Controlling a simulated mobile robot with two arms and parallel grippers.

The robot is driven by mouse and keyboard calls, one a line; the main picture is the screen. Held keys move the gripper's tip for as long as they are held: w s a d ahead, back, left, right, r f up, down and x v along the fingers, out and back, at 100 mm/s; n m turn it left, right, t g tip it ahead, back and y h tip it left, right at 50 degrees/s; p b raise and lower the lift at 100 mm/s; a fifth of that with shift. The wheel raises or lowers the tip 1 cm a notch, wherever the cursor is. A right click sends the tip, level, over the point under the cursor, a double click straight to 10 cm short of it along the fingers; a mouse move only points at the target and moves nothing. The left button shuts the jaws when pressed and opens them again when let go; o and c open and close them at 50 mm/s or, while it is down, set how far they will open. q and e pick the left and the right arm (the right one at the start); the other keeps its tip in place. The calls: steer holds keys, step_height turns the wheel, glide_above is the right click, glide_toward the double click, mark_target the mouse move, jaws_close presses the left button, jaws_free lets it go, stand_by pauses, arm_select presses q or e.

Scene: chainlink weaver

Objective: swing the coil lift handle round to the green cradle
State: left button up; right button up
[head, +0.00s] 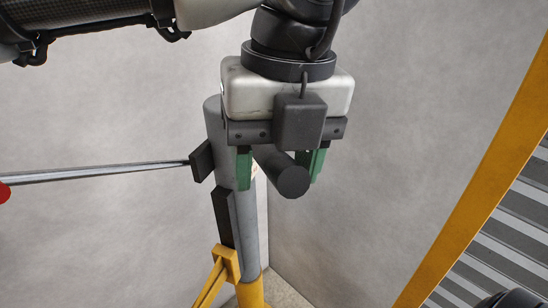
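The coil lift handle (290,181) is a dark grey round bar with its end facing me, standing out from a grey upright post (215,132). My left gripper (279,165) hangs over it with green-padded fingers. One finger is on each side of the handle, and the gap between them looks wider than the bar. I cannot tell whether either finger touches it. The gripper body hides the root of the handle. I cannot make out a green cradle. My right gripper does not show.
A thin metal rod (110,170) with a red end runs from the left edge to a black block (201,161) at the post. A yellow bracket (226,262) sits lower on the post. A yellow-edged frame (478,185) with grey slats stands at right. Plain grey walls are behind.

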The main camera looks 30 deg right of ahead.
arm_select(q)
steer(key=r, duration=0.7)
steer(key=d+r+b, duration=0.1)
steer(key=r, duration=0.2)
steer(key=shift+s+r, duration=0.1)
steer(key=shift+r, duration=0.25)
